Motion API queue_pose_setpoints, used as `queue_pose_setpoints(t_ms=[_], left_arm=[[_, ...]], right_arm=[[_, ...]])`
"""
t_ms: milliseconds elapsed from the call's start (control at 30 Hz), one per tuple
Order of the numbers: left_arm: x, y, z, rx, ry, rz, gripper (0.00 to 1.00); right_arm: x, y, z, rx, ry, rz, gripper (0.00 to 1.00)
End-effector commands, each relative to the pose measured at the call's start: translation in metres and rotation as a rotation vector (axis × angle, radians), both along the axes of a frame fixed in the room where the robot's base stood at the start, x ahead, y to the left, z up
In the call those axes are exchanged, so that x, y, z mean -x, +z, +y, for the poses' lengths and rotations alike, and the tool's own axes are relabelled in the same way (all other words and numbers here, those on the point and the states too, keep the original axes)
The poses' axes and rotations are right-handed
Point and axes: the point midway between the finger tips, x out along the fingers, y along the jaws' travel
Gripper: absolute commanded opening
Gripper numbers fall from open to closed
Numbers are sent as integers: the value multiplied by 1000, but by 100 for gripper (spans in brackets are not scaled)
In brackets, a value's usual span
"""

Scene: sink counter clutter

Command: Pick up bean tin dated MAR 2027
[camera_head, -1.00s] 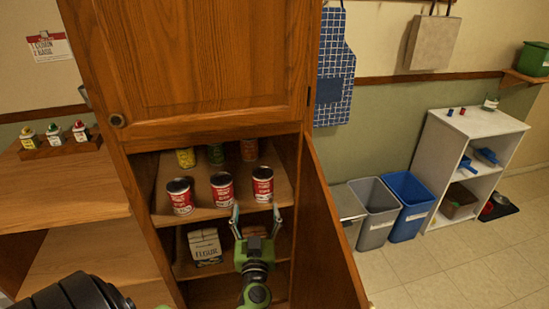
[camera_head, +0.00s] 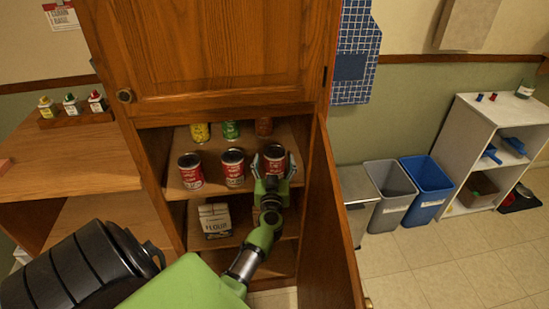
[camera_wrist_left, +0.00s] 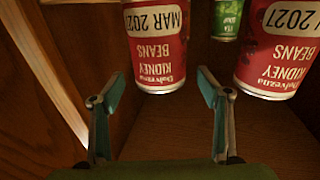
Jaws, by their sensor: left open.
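Three red bean tins stand in a row on the cabinet's upper shelf: left (camera_head: 190,172), middle (camera_head: 233,168) and right (camera_head: 275,151). In the left wrist view, upside down, the right tin (camera_wrist_left: 158,58) reads "MAR 2027" and "KIDNEY BEANS". The middle tin (camera_wrist_left: 275,62) shows there too, with only "2027" clear on its date label. My left gripper (camera_head: 274,171) is open in front of the right tin. In the left wrist view its fingertips (camera_wrist_left: 157,88) are spread wider than the tin, with the tin ahead between them. My right gripper is out of view.
Yellow (camera_head: 200,132), green (camera_head: 231,130) and orange-brown (camera_head: 264,126) tins stand behind. A flour pack (camera_head: 214,220) is on the shelf below. The open cabinet door (camera_head: 331,230) bounds the space on the right. Grey (camera_head: 390,195) and blue (camera_head: 427,190) bins stand beyond it.

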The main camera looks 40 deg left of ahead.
Motion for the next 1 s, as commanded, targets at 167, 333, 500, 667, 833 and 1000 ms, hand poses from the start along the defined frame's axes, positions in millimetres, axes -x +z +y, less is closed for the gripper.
queue_pose_setpoints(t_ms=[167, 333, 500, 667, 833, 1000], left_arm=[[-20, -1, 18, -3, 0, 0, 70], [-25, -1, 22, -1, 0, 0, 70], [-25, 0, 22, -1, 0, 1, 67], [-25, 0, 22, -1, 0, 0, 25], [-25, 2, 22, -3, 0, -3, 13], [-25, 2, 22, -2, 0, -2, 13]], right_arm=[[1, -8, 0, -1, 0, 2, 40], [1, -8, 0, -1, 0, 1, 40], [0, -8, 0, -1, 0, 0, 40], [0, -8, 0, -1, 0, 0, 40], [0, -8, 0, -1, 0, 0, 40], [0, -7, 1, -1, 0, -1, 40]])
